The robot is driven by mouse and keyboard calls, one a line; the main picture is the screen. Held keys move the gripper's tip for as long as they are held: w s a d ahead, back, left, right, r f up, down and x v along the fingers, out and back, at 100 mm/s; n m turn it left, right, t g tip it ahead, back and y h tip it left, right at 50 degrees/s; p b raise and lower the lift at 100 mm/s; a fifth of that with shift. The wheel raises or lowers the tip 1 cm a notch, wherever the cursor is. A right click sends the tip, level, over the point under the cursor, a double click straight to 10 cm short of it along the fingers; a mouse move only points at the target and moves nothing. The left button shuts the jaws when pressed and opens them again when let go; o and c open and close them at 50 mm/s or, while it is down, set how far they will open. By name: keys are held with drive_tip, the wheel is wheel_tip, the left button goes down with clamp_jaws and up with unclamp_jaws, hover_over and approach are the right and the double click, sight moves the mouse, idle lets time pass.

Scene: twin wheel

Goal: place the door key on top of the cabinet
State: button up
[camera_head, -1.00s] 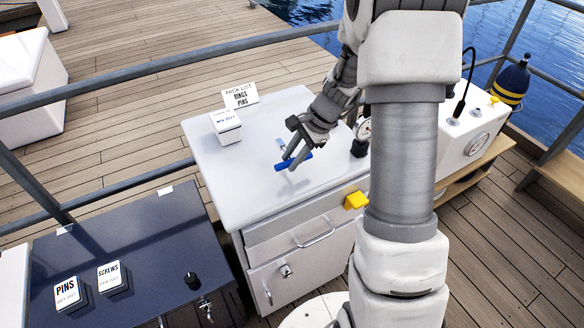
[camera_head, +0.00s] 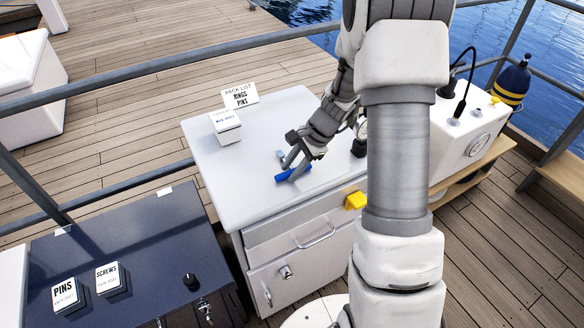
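The cabinet (camera_head: 215,185) is pale grey with a flat top, a drawer and a lower door. A small bright blue piece (camera_head: 293,174), which looks like the door key or its grip, is at or just above the middle of the cabinet top. My gripper (camera_head: 288,164) reaches down over the cabinet top, with its fingertips at the blue piece. The fingers partly cover it, and the rest of the key cannot be made out. Whether the fingers grip it or stand open around it is too small to tell.
A white box (camera_head: 226,126) and a "PACK LIST" card (camera_head: 239,96) stand at the cabinet top's back left. A yellow block (camera_head: 355,201) is at its front edge. A dark table (camera_head: 130,250) with labelled boxes lies left. The cabinet top's left part is clear.

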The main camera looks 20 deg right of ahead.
drive_tip(key=shift+s+f, duration=0.1)
drive_tip(key=shift+s, duration=0.05)
drive_tip(key=p+v, duration=0.2)
drive_tip(key=v, duration=1)
drive_tip(key=s+a+r+n+t+h+p, duration=0.1)
drive_tip(key=s+a+r+n+t+h, duration=0.1)
drive_tip(key=s+a+r+n, duration=0.2)
drive_tip(key=s+a+r+n+t+h, duration=0.2)
drive_tip(key=s+r+n, duration=0.9)
drive_tip(key=s, duration=0.6)
wheel_tip(320, 180, up, 2)
drive_tip(key=shift+a+r+h+p, duration=0.2)
drive_tip(key=shift+a+h+p, duration=0.25)
drive_tip(key=shift+a, duration=0.75)
